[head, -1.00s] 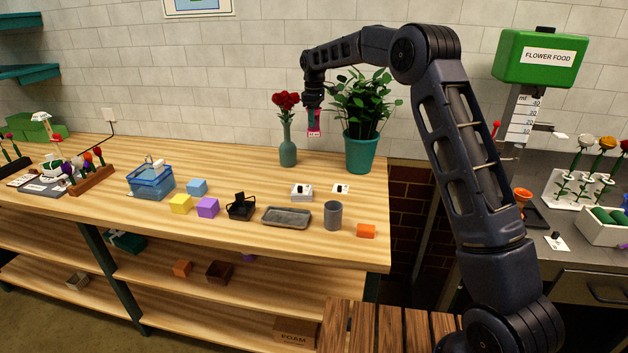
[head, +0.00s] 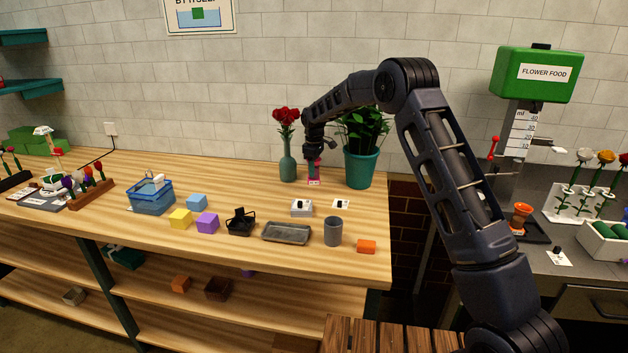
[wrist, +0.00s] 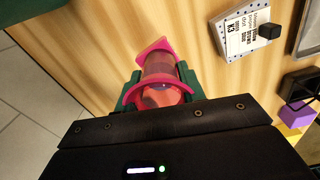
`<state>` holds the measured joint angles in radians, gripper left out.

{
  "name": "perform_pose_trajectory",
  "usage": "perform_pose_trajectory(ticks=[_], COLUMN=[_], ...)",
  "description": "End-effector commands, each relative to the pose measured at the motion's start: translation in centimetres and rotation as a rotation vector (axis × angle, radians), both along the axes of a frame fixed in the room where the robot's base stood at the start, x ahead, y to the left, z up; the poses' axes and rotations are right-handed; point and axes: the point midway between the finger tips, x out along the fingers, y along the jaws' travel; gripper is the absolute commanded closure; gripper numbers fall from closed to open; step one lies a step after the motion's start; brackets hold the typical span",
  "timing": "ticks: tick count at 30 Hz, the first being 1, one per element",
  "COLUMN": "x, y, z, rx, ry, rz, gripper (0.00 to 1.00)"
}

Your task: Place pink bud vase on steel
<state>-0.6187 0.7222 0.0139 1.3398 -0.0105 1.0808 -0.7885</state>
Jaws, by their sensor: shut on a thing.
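My gripper (head: 314,164) is shut on the pink bud vase (head: 313,179), which hangs below the fingers. It is low over the back of the wooden bench, between the green vase of red roses and the potted plant. In the wrist view the clear pink vase (wrist: 158,66) sits between the finger pads, with a square pink flange at its far end. I cannot tell whether it touches the bench. No surface is marked as steel; a grey counter (head: 592,268) at the right and a grey tray (head: 287,233) on the bench look metallic.
The roses' green vase (head: 287,167) and the plant's teal pot (head: 359,168) stand close on either side.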

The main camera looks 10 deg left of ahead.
Motion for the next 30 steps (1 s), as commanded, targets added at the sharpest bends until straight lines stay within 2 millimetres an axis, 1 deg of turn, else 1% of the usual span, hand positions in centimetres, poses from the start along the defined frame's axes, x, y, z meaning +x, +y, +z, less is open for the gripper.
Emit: perform_pose_trajectory(ticks=[2,8,16,29,30], x=[0.0,0.0,0.0,0.0,0.0], y=[0.0,0.0,0.0,0.0,0.0], z=[-0.8,-1.8,-4.9,-5.5,-5.6], rx=[0.000,0.001,0.000,0.001,0.001], ry=[-0.001,-0.001,0.000,-0.001,-0.001], rz=[0.000,0.001,0.001,0.000,0.000], gripper=[0.93,0.93,0.93,0.93,0.59])
